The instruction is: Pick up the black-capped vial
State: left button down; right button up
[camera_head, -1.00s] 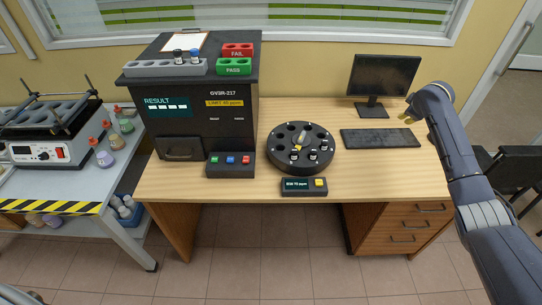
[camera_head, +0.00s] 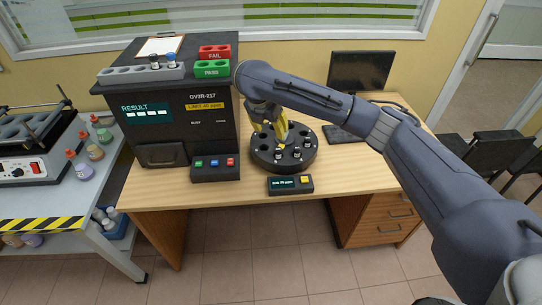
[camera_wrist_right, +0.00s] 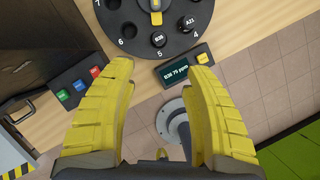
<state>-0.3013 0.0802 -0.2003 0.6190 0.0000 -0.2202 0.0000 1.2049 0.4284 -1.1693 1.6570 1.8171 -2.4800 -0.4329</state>
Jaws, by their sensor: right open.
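A small vial with a dark cap (camera_head: 154,62) stands in the grey rack on top of the analyser, beside a blue-capped vial (camera_head: 171,59). The round black carousel (camera_head: 262,164) on the desk also holds small black-topped vials. In the right wrist view two black tops read B36 (camera_wrist_right: 128,38) and A21 (camera_wrist_right: 190,22). My right gripper (camera_head: 270,132) is over the left part of the carousel, partly hiding it. In the right wrist view its yellow fingers (camera_wrist_right: 160,70) are spread with nothing held between them. My left gripper is not in view.
The black analyser (camera_head: 190,120) stands close left of my right gripper, with a button box (camera_head: 215,171) in front. A small display (camera_head: 290,184) lies before the carousel. The monitor (camera_head: 358,72) and keyboard (camera_head: 340,134) are behind my right arm.

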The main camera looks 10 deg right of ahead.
aim_at(278, 150)
jog(key=x, duration=1.1)
jog(key=shift+d+f, duration=0.1)
jog(key=shift+f, duration=0.2)
jog(key=shift+x, duration=2.75)
grip_shut()
jog(key=shift+a, duration=0.2)
